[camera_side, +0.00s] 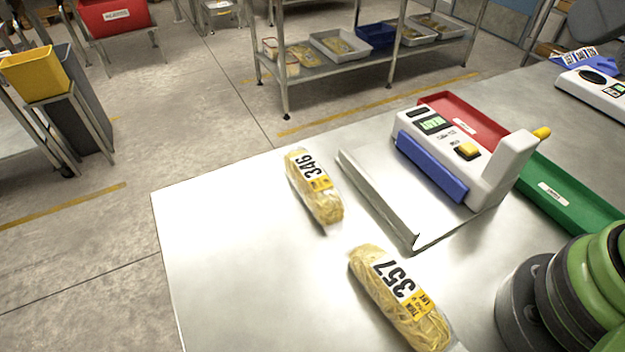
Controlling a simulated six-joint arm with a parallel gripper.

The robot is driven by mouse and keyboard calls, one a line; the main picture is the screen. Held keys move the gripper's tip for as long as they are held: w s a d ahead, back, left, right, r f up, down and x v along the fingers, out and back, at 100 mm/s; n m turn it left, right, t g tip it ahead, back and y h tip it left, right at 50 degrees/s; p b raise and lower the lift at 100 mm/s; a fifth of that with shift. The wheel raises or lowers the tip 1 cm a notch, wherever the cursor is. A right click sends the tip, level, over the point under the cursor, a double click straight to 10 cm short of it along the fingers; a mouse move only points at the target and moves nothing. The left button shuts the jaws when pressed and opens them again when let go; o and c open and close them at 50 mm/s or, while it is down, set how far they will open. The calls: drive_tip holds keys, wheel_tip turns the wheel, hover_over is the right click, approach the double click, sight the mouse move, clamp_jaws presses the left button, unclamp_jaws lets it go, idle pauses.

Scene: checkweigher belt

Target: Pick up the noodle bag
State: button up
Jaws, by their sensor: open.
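Two clear bags of yellow noodles lie on the steel table. One noodle bag (315,190) has a label reading 346 and lies left of the metal weighing plate. The other noodle bag (400,297) has a label reading 357 and lies nearer the front; its lower end is close to the picture's bottom edge. The two bags are apart, and nothing touches or covers them. My gripper is not in view; only green and dark grey parts of my arm show at the lower right.
The bare metal weighing plate (385,195) joins a white scale unit (455,150) with a blue edge. A red tray (468,122) stands behind it and a green tray (560,195) to its right. The table (235,235) is clear left of the bags, up to its left edge.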

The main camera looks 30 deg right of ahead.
drive_tip(key=n+g+h, duration=0.2)
drive_tip(key=n+g, duration=0.2)
drive_tip(key=g, duration=0.3)
hover_over(312, 171)
wheel_tip(312, 171, down, 21)
drive_tip(key=shift+w+r, duration=0.15)
drive_tip(key=shift+r, duration=0.05)
wheel_tip(312, 171, down, 4)
drive_tip(key=shift+f, duration=2.95)
drive_tip(key=c, duration=1.2)
